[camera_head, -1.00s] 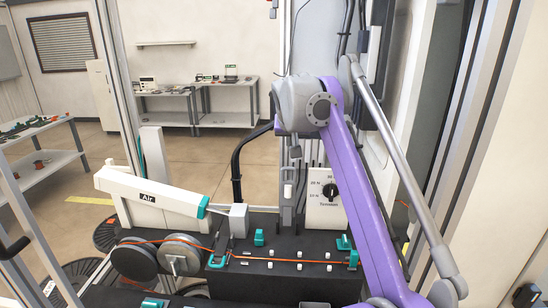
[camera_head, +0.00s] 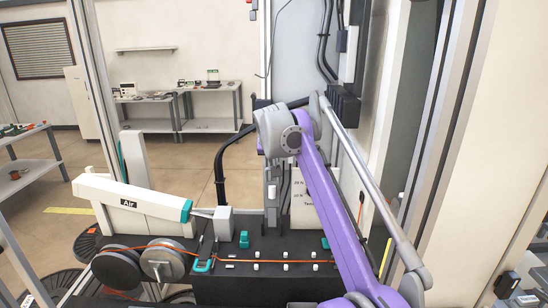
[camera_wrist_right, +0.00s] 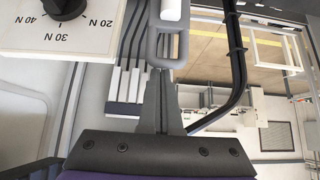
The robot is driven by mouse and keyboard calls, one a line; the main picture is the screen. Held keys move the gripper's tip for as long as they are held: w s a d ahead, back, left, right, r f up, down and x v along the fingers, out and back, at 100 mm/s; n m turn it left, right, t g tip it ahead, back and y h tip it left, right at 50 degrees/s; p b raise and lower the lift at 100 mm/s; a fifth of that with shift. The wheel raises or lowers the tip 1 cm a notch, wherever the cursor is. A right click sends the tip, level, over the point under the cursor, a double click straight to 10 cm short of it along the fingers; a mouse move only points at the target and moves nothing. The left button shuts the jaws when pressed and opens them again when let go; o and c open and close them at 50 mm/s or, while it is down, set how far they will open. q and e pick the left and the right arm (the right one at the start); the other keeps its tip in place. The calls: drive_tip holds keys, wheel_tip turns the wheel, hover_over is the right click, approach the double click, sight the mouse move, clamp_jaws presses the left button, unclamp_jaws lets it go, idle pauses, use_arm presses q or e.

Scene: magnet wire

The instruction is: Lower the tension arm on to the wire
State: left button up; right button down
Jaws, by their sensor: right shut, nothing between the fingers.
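The orange wire (camera_head: 267,261) runs from grey spools (camera_head: 163,259) across the black bench top, past a teal guide (camera_head: 203,265) at left. A grey loop with a white end (camera_wrist_right: 168,40), perhaps part of the tension arm, stands just beyond the fingertips in the wrist view; a slim white-and-grey upright piece (camera_head: 271,191) in the head view may be the same part. I cannot tell whether the fingers touch the loop. My right gripper (camera_wrist_right: 161,72) is shut and empty. My left gripper is out of view.
A tension dial panel (camera_wrist_right: 65,30) is close to the right gripper. It is partly covered by my arm in the head view. A black hose (camera_head: 220,175) rises behind.

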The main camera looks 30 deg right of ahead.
drive_tip(key=shift+s+a, duration=0.2)
drive_tip(key=shift+s, duration=0.25)
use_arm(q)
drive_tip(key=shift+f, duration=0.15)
use_arm(e)
drive_tip(key=shift+w, duration=0.15)
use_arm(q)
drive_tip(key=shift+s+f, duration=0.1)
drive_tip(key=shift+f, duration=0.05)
use_arm(e)
drive_tip(key=shift+s, duration=0.2)
